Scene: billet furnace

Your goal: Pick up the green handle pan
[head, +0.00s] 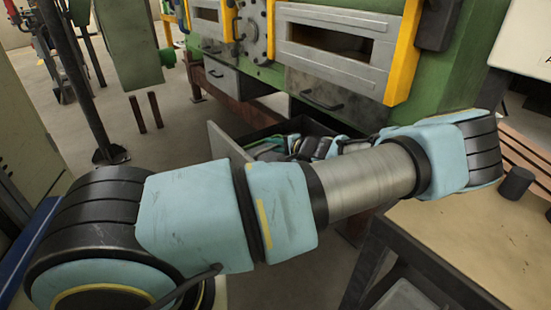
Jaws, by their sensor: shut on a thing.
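An open drawer (229,143) sticks out from the lower front of the green machine. A thin green piece (294,143) shows inside it, likely part of the green handle pan; the rest of the pan is hidden. My arm reaches over the drawer and bends back down into it. My gripper (303,147) is small and partly hidden in the drawer, at the green piece. It is shut on it, though the exact grip on the pan is hard to make out.
The green machine (440,85) with yellow bars stands behind the drawer. A table (450,225) is at the right, with a dark cylinder (516,183) on it. A black post (85,90) stands at the left. Bare floor (185,135) lies left of the drawer.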

